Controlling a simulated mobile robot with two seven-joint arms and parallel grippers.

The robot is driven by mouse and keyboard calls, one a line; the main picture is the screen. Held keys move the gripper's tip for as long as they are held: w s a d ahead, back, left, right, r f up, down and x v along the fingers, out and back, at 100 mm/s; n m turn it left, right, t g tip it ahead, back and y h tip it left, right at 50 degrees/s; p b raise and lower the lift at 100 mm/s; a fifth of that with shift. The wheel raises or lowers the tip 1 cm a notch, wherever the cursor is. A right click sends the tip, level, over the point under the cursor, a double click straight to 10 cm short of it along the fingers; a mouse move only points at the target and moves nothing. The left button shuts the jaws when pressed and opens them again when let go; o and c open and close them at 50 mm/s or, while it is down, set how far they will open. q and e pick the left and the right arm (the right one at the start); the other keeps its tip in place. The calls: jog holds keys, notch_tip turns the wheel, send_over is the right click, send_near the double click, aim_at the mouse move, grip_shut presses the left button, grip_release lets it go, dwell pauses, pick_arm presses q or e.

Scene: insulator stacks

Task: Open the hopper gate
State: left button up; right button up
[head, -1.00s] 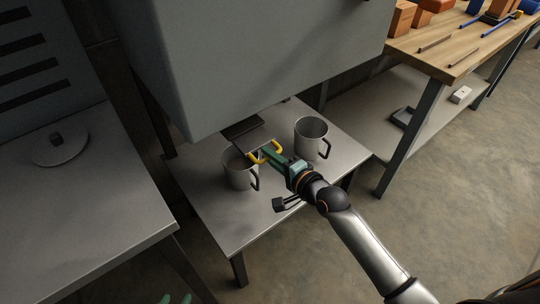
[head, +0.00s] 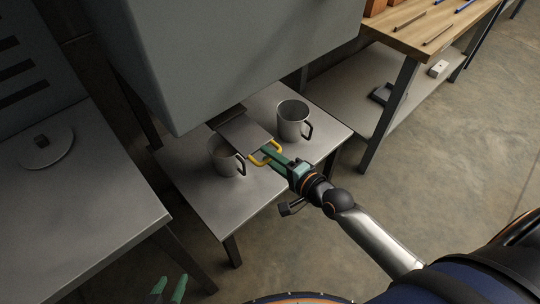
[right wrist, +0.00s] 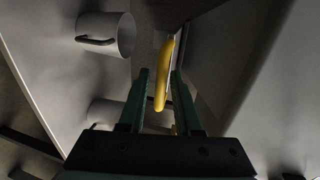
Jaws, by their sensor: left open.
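The grey hopper (head: 240,60) hangs over a small metal table. Its flat gate plate (head: 246,134) sticks out from under the front edge, with a yellow handle (head: 257,161) at its outer end. My right gripper (head: 272,157) is at this handle, its green fingers on either side of it. In the right wrist view the yellow handle (right wrist: 163,85) runs between the fingers (right wrist: 159,75); a thin gap shows on one side. My left gripper (head: 168,288) is open and empty at the bottom left, only its green fingertips in view.
One metal mug (head: 292,120) stands right of the gate, and another mug (head: 222,160) stands to its left, partly below it, both on the small table (head: 215,205). A grey bench (head: 80,220) is at the left. A wooden workbench (head: 425,35) is at the back right.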

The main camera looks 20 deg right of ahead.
jog(key=shift+o, duration=0.7)
jog(key=p+v, duration=0.1)
jog(key=v, duration=1.1)
jog(key=shift+s+p, duration=0.25)
jog(key=shift+p, duration=0.05)
